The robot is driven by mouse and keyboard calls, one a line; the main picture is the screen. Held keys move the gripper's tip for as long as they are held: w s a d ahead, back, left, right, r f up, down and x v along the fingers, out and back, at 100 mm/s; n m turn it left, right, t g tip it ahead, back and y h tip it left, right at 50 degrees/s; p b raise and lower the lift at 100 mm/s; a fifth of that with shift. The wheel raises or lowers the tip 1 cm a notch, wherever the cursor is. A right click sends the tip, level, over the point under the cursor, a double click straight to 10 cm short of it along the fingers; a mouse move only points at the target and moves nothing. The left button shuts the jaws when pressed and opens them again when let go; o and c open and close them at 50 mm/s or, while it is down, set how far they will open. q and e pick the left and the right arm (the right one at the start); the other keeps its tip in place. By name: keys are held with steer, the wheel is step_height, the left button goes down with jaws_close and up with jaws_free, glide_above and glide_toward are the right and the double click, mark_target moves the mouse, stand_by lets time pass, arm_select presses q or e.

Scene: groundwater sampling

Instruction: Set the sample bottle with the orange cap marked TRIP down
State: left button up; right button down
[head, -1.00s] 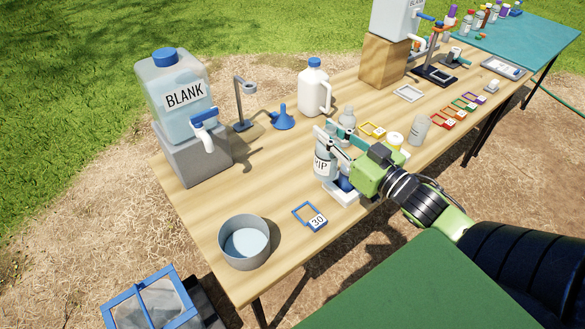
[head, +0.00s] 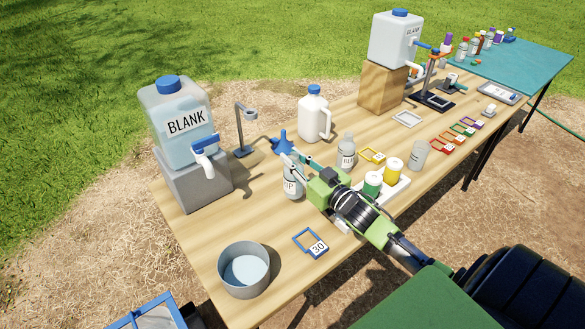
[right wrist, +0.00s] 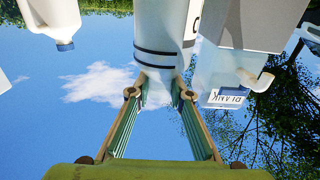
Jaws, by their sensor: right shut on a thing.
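My right gripper (head: 304,173) is shut on a pale sample bottle (head: 292,188) whose label shows only "IP". The bottle is roughly upright at the front-middle of the wooden table; a gripper finger crosses its top, and I see no orange cap. I cannot tell whether its base touches the table. In the right wrist view, which is upside down, the bottle (right wrist: 165,35) with dark bands is between the fingertips (right wrist: 160,90). My left gripper is not in view.
A blue frame with a "30" tag (head: 317,248) and a grey pan (head: 233,286) are in front. Bare tabletop lies left of the held bottle.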

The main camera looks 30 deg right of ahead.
steer(key=shift+w+f, duration=0.3)
step_height(320, 180, down, 3)
steer(key=shift+r, duration=0.1)
steer(key=c, duration=1.8)
jaws_free()
steer(key=shift+s+f, duration=0.1)
steer(key=shift+f, duration=0.1)
steer(key=shift+c, duration=0.2)
steer(key=shift+r, duration=0.1)
steer(key=s, duration=1.2)
steer(key=shift+d+b, duration=0.3)
steer(key=shift+d, duration=0.15)
